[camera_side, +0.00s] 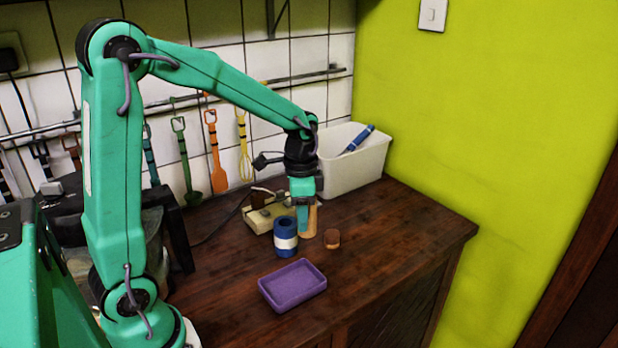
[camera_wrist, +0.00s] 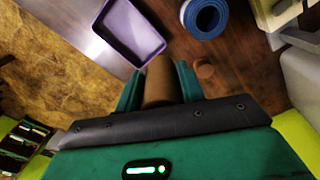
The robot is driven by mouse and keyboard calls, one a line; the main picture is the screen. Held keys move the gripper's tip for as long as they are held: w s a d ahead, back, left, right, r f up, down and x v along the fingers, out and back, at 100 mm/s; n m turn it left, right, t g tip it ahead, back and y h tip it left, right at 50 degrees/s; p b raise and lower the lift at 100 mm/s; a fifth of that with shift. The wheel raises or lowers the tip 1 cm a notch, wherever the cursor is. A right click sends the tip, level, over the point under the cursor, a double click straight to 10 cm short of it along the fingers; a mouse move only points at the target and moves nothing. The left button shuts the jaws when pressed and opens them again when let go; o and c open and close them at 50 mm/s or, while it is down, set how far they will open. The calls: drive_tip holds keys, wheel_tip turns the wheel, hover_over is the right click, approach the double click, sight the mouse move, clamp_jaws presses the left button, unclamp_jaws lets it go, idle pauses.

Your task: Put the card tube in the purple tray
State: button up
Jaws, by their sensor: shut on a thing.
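The card tube (camera_side: 311,220) is a tan cylinder standing upright on or just above the brown counter; the side view does not settle which. My gripper (camera_side: 305,217) points down and is shut on it. In the wrist view the tube (camera_wrist: 158,80) sits between the two green fingers of my gripper (camera_wrist: 158,88). The purple tray (camera_side: 292,285) lies near the counter's front edge, in front of the tube, and looks empty. It also shows in the wrist view (camera_wrist: 158,44), beyond the tube and to the left.
A blue roll with a white band (camera_side: 286,238) stands close left of the tube. A small brown cylinder (camera_side: 332,239) is close right. A pale block (camera_side: 268,216) and a white bin (camera_side: 352,172) holding a blue item are behind. The counter's right side is clear.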

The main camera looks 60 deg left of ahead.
hover_over(287, 288)
wheel_tip(287, 288, down, 2)
drive_tip(key=shift+f, duration=0.2)
drive_tip(key=shift+f, duration=0.25)
drive_tip(key=shift+f, duration=2.75)
drive_tip(key=shift+f, duration=1.5)
drive_tip(key=o, duration=1)
drive_tip(key=c, duration=0.3)
drive_tip(key=shift+r, duration=0.2)
drive_tip(key=shift+r, duration=3.3)
